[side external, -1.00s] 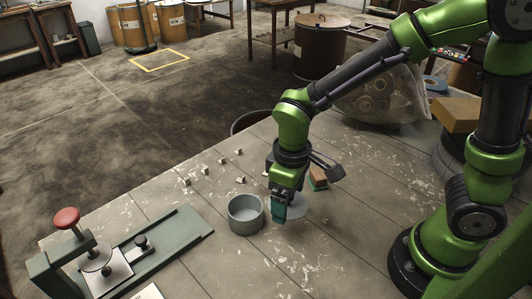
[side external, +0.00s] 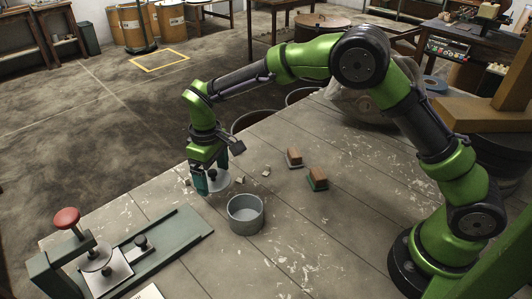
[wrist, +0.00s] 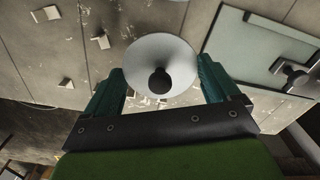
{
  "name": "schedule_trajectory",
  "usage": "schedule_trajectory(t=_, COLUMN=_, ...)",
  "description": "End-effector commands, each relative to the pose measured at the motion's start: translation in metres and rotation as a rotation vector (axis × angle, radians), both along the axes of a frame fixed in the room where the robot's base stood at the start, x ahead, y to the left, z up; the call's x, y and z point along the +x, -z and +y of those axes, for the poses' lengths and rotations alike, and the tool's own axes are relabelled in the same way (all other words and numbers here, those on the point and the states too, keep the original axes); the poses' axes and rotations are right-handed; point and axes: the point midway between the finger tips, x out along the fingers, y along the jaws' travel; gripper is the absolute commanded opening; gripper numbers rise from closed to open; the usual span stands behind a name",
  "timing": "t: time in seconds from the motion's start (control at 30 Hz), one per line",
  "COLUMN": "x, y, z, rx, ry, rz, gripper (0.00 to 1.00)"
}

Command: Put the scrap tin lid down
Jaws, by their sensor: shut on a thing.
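The pale grey scrap tin lid (side external: 221,185) is between the teal fingers of my gripper (side external: 210,182), left of and behind the open scrap tin (side external: 245,216). In the wrist view the round lid (wrist: 160,54) spans the gap between the fingertips of my gripper (wrist: 160,72), its dark knob (wrist: 159,82) facing the camera. My gripper is shut on the lid, which appears held just above the bench; the exact gap underneath cannot be told. The tin stands upright on the bench with its mouth uncovered.
Several small white blocks (side external: 265,173) lie around the lid. Two brown-topped blocks (side external: 294,158) (side external: 317,178) sit farther right. A green press (side external: 150,250) with a red knob stands at the left front. Bare bench (side external: 310,240) lies right of the tin.

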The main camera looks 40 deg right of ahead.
Motion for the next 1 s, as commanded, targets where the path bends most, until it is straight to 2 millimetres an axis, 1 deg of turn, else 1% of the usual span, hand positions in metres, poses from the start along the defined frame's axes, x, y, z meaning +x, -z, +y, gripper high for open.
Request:
schedule_trajectory(t=0.03, x=-0.001, y=0.009, z=0.000, rx=-0.001, ry=0.000, rz=0.003, gripper=0.60)
schedule_trajectory(t=0.1, x=-0.001, y=0.017, z=0.000, rx=-0.001, ry=-0.001, rz=0.002, gripper=0.60)
schedule_trajectory(t=0.27, x=-0.001, y=0.028, z=0.000, rx=0.001, ry=0.001, rz=0.001, gripper=0.60)
schedule_trajectory(t=0.4, x=-0.001, y=0.048, z=0.000, rx=-0.001, ry=0.000, rz=0.002, gripper=0.60)
schedule_trajectory(t=0.5, x=-0.001, y=0.058, z=0.000, rx=0.000, ry=0.000, rz=0.000, gripper=0.60)
schedule_trajectory(t=0.73, x=0.000, y=0.058, z=0.000, rx=0.000, ry=0.000, rz=-0.001, gripper=0.60)
schedule_trajectory(t=0.87, x=0.000, y=0.061, z=0.000, rx=0.001, ry=0.001, rz=-0.001, gripper=0.60)
schedule_trajectory(t=0.9, x=0.000, y=0.061, z=0.000, rx=0.001, ry=0.001, rz=-0.001, gripper=0.94)
schedule_trajectory(t=0.93, x=0.000, y=0.061, z=0.000, rx=0.001, ry=0.001, rz=-0.001, gripper=0.98)
schedule_trajectory(t=1.0, x=0.000, y=0.061, z=0.000, rx=0.001, ry=0.001, rz=-0.001, gripper=1.00)
